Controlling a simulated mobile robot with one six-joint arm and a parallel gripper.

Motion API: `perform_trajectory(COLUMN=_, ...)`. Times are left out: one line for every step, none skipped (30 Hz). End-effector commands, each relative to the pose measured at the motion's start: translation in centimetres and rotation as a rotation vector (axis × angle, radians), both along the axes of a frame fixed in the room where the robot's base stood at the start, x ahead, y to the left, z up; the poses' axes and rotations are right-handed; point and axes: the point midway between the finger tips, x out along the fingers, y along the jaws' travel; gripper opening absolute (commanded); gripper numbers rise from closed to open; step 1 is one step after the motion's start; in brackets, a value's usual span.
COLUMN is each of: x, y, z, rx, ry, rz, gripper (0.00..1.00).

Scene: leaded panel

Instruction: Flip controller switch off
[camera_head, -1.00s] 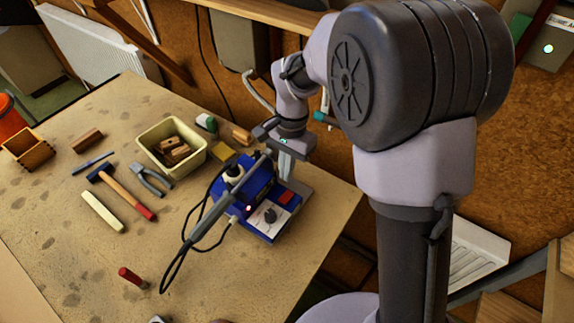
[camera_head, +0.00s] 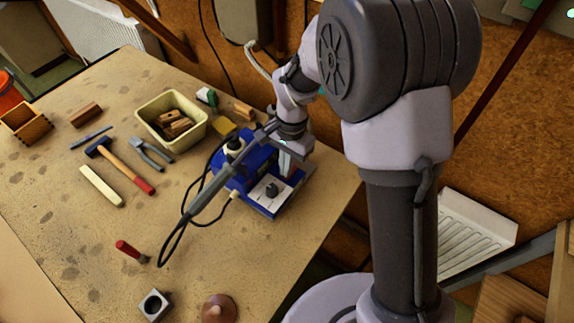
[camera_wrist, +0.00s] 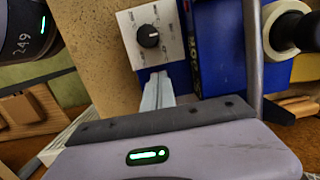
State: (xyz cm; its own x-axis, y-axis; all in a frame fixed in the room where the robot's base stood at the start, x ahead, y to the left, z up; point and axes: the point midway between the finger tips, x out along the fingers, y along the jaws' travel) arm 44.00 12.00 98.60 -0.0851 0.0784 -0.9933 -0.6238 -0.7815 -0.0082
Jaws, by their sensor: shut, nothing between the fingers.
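The controller (camera_head: 262,198) is a blue box with a white dial panel and a black knob, near the table's right edge. In the wrist view its blue body (camera_wrist: 222,40) and knob (camera_wrist: 148,36) show near the top. My gripper (camera_head: 286,166) is shut and empty, pointing down over the controller's right rear part. In the wrist view my fingertips (camera_wrist: 156,78) are close beside the white panel. The red switch is mostly hidden by my fingers in the head view and not visible in the wrist view. I cannot tell whether the fingers touch it.

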Motion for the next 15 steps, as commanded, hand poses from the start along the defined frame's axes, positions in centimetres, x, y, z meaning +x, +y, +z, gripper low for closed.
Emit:
perform_trajectory(x=-0.24, y=-0.06, z=-0.33, rx=-0.002, ry=0.008, rz=0.001, gripper=0.00)
perform_trajectory(x=-0.26, y=-0.07, z=-0.33, rx=-0.002, ry=0.009, rz=0.000, gripper=0.00)
perform_trajectory(x=-0.28, y=-0.08, z=-0.35, rx=-0.003, ry=0.010, rz=0.000, gripper=0.00)
perform_trajectory(x=-0.30, y=-0.09, z=-0.37, rx=-0.002, ry=0.011, rz=0.000, gripper=0.00)
perform_trajectory(x=-0.32, y=-0.09, z=-0.39, rx=-0.003, ry=0.011, rz=0.000, gripper=0.00)
perform_trajectory(x=-0.32, y=-0.11, z=-0.40, rx=-0.002, ry=0.012, rz=0.000, gripper=0.00)
perform_trajectory(x=-0.29, y=-0.15, z=-0.41, rx=-0.003, ry=0.013, rz=0.000, gripper=0.00)
perform_trajectory(x=-0.27, y=-0.19, z=-0.41, rx=-0.003, ry=0.013, rz=0.000, gripper=0.00)
perform_trajectory(x=-0.19, y=-0.28, z=-0.39, rx=-0.003, ry=0.014, rz=-0.001, gripper=0.00)
perform_trajectory(x=-0.11, y=-0.37, z=-0.36, rx=-0.003, ry=0.014, rz=-0.001, gripper=0.00)
perform_trajectory(x=-0.01, y=-0.46, z=-0.34, rx=-0.004, ry=0.015, rz=-0.001, gripper=0.00)
perform_trajectory(x=0.15, y=-0.60, z=-0.28, rx=-0.004, ry=0.015, rz=-0.001, gripper=0.00)
perform_trajectory(x=0.29, y=-0.72, z=-0.24, rx=-0.004, ry=0.013, rz=-0.001, gripper=0.00)
perform_trajectory(x=0.44, y=-0.82, z=-0.19, rx=-0.004, ry=0.013, rz=-0.002, gripper=0.00)
perform_trajectory(x=0.61, y=-0.94, z=-0.14, rx=-0.004, ry=0.012, rz=-0.001, gripper=0.00)
